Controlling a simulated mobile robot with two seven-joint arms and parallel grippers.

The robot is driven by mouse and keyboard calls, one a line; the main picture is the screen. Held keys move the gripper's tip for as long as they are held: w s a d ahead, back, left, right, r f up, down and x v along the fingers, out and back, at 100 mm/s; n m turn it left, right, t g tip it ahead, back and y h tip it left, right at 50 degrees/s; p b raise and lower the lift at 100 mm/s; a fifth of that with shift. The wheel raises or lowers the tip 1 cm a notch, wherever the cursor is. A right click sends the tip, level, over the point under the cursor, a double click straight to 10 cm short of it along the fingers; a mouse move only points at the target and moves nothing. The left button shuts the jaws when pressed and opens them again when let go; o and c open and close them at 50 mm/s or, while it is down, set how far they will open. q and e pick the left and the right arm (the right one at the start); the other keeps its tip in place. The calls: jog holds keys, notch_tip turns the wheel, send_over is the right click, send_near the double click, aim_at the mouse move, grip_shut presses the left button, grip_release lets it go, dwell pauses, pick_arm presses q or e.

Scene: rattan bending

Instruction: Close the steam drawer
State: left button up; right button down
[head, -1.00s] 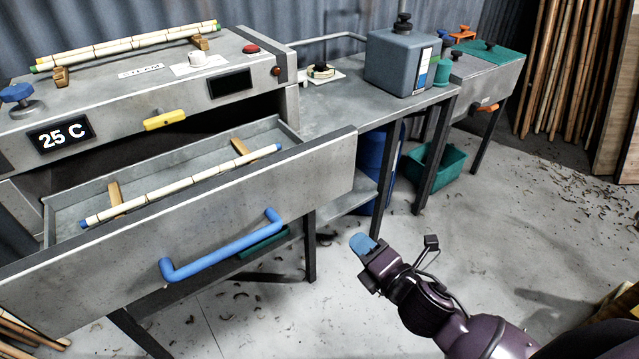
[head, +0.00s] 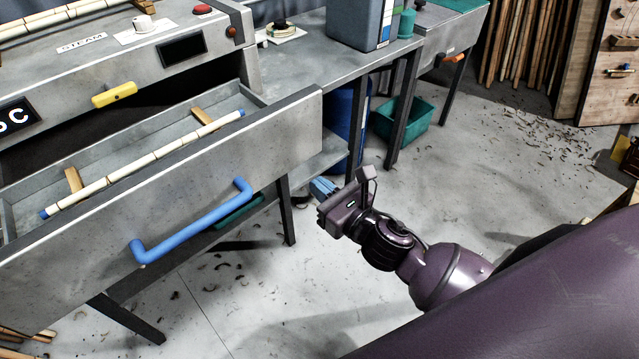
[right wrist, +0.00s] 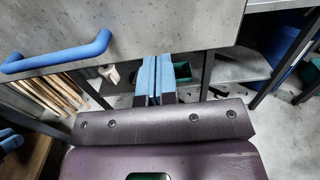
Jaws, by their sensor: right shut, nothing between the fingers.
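The steam drawer (head: 215,165) is a grey metal drawer, pulled open from under the grey steam unit (head: 200,52). Its blue bar handle (head: 195,225) runs along the front. A pale rattan pole (head: 150,158) with blue ends lies inside on wooden supports. My right gripper (head: 322,188), with blue fingers, is shut and empty. It is right of the handle and apart from it in the head view. In the right wrist view the fingers (right wrist: 158,80) are close together below the drawer front (right wrist: 180,22), with the handle (right wrist: 60,54) to their left.
A grey side table (head: 315,60) stands right of the steam unit, with a blue barrel (head: 348,120) beneath it. A green bin (head: 405,122) sits on the floor further right. The concrete floor (head: 240,300) before the drawer is open, with scattered shavings.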

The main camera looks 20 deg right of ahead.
aim_at(277, 151)
jog(key=x, duration=1.1)
jog(key=shift+w, duration=0.2)
pick_arm(q)
jog(key=shift+r, duration=0.35)
